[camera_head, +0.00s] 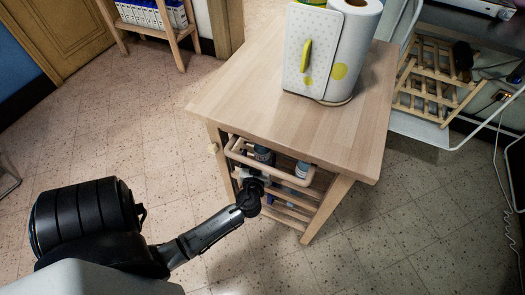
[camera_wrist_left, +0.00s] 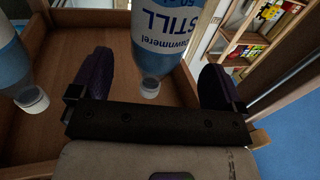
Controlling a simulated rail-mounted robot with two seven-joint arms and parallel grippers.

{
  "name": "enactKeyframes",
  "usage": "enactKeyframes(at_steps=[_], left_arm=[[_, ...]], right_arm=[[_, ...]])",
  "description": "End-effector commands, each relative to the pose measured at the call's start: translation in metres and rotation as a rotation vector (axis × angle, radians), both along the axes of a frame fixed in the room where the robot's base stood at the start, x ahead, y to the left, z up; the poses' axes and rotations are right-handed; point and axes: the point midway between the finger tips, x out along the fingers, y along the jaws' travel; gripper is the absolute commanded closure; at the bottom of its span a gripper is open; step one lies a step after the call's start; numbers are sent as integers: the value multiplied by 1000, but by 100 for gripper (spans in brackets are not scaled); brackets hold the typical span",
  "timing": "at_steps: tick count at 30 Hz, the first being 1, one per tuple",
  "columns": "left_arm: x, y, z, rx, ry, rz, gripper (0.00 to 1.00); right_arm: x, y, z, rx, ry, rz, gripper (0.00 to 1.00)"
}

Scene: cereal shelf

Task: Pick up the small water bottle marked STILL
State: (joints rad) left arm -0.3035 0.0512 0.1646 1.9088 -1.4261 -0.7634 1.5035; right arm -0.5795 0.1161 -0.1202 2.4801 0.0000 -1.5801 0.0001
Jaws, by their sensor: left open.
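The bottle marked STILL (camera_wrist_left: 165,38) shows in the left wrist view with its lettering upside down and its white cap (camera_wrist_left: 150,88) pointing down the picture. My left gripper (camera_wrist_left: 156,68) is open, with one dark finger on each side of this bottle in the picture. I see no clear contact. In the head view my left gripper (camera_head: 252,174) is at the front of the wooden cart, below its top, and partly hidden by the rail. Two bottle tops show there, one at the left (camera_head: 262,154) and one at the right (camera_head: 302,169). My right gripper is out of view.
A second bottle (camera_wrist_left: 10,65) stands beside the STILL one in the left wrist view. The cart's top (camera_head: 270,105) carries a white holder (camera_head: 300,60) and a paper roll (camera_head: 356,35). A wooden rail (camera_head: 270,173) crosses the cart's front. Floor left of the cart is clear.

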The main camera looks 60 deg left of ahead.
Motion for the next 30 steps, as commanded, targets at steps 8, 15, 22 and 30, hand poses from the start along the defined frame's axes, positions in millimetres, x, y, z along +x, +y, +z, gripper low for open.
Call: enactKeyframes(at_steps=[8, 15, 22, 30], left_arm=[[17, 18, -5, 4, -1, -1, 6], [33, 37, -5, 2, 1, 0, 6], [35, 41, -5, 0, 2, 0, 6], [35, 40, -5, 0, 1, 0, 22]], right_arm=[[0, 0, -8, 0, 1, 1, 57], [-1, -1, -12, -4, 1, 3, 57], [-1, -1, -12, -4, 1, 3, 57], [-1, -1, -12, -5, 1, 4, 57]])
